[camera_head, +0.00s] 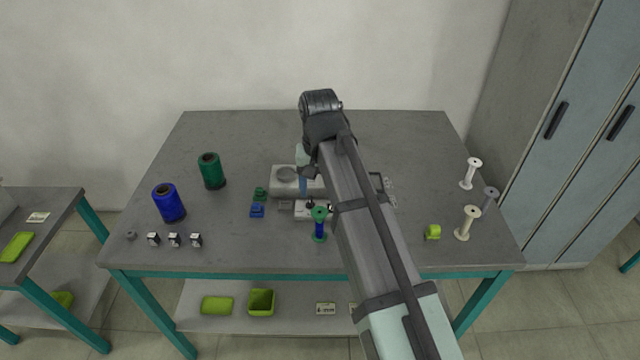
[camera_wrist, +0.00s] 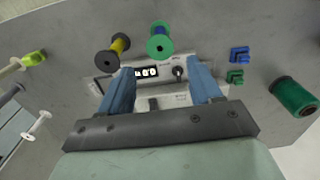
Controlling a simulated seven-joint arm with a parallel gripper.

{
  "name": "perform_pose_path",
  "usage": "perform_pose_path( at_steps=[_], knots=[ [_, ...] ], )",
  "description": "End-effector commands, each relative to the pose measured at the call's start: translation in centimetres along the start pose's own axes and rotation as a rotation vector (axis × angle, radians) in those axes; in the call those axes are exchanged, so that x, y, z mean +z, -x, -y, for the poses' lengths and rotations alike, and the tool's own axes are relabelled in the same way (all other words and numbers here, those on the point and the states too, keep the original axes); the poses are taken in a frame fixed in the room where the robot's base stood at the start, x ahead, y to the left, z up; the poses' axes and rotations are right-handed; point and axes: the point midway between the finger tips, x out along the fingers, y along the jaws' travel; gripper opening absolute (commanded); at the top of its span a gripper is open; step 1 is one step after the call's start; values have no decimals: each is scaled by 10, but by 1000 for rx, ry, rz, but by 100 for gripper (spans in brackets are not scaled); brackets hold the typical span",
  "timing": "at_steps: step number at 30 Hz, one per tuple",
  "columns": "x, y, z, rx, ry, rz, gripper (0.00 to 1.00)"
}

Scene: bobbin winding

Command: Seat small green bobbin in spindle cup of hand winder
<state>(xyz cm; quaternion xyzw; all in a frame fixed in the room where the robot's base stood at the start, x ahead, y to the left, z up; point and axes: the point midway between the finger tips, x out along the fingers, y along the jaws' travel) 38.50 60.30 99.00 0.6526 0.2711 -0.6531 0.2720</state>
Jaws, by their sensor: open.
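A green-flanged bobbin wound in blue (camera_head: 319,213) stands upright at the front of the table, just in front of the winder. It also shows in the wrist view (camera_wrist: 159,46), at the winder's panel edge. The pale hand winder (camera_head: 284,189) sits mid-table, with a round recess on top at its left and a display and knob panel (camera_wrist: 178,71) facing front. My gripper (camera_wrist: 161,72) is open, its two blue fingers over the winder, with nothing between them that I can make out. In the head view my arm hides part of the winder; I cannot identify the spindle cup surely.
A black bobbin with yellow thread (camera_wrist: 120,45) stands beside the green one. Green (camera_head: 260,194) and blue (camera_head: 257,210) small blocks lie left of the winder. Large green (camera_head: 211,171) and blue (camera_head: 168,203) spools stand further left, cream bobbins (camera_head: 468,223) at right. The table's back left is clear.

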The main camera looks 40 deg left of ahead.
Motion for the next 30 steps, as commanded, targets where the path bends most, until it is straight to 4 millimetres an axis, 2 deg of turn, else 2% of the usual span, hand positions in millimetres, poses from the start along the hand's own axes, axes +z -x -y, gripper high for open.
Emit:
perform_pose_path(
  at_steps=[30],
  knots=[
    [0,-70,0,-1,-3,0,64]
  ],
)
